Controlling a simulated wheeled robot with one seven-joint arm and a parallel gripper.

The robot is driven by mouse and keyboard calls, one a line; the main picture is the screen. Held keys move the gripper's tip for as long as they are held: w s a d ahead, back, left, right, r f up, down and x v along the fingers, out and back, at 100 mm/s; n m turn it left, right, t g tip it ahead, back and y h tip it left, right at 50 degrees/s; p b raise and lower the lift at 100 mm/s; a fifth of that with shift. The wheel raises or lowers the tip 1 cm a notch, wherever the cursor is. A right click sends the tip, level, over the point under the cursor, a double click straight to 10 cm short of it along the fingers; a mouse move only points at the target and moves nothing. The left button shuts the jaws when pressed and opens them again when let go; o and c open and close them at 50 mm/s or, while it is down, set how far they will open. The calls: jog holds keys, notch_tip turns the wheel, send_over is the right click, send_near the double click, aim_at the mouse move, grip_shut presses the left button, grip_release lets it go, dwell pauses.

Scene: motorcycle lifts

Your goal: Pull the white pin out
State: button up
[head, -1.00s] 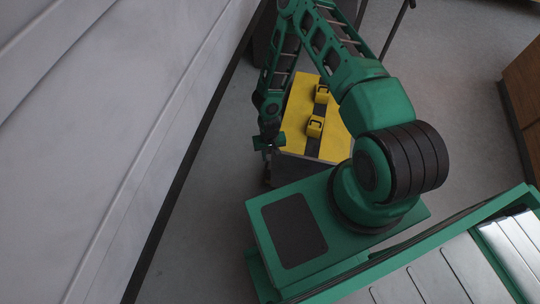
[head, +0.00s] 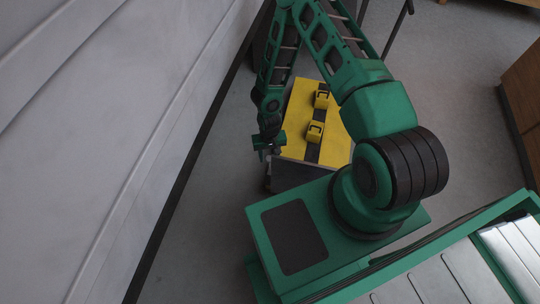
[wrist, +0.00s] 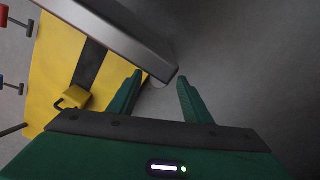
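The yellow motorcycle lift (head: 297,130) stands beyond my base, with a black stripe and yellow blocks on top. My gripper (wrist: 160,76) is open, its two green fingers apart. In the wrist view the end of a grey metal bar (wrist: 125,38) along the lift's edge shows at the gap between the fingertips. I cannot tell whether they touch it. In the head view my gripper (head: 268,148) is at the lift's near left corner. I cannot make out the white pin for certain. A red-ended pin (wrist: 5,16) and a blue-ended pin (wrist: 4,84) stick out at the far left.
A yellow block (wrist: 75,98) is on the lift left of my fingers. A pale wall (head: 100,130) runs along the left. A brown cabinet (head: 525,95) stands at the right. Grey floor (head: 450,90) is clear between lift and cabinet.

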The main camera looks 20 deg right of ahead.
aim_at(269, 158)
notch_tip(269, 158, up, 11)
dwell(0.7)
jog(key=shift+f, duration=0.1)
jog(key=s+d+r+m+h, duration=0.1)
jog(key=d+r, duration=0.8)
jog(key=r, duration=0.5)
jog(key=s+d+r+m+h, duration=0.1)
jog(key=s+d+r, duration=0.1)
jog(key=d+r, duration=1)
jog(key=s+a+r+m+y, duration=0.2)
jog(key=s+r, duration=1.7)
jog(key=s, duration=0.1)
jog(key=shift+r, duration=0.3)
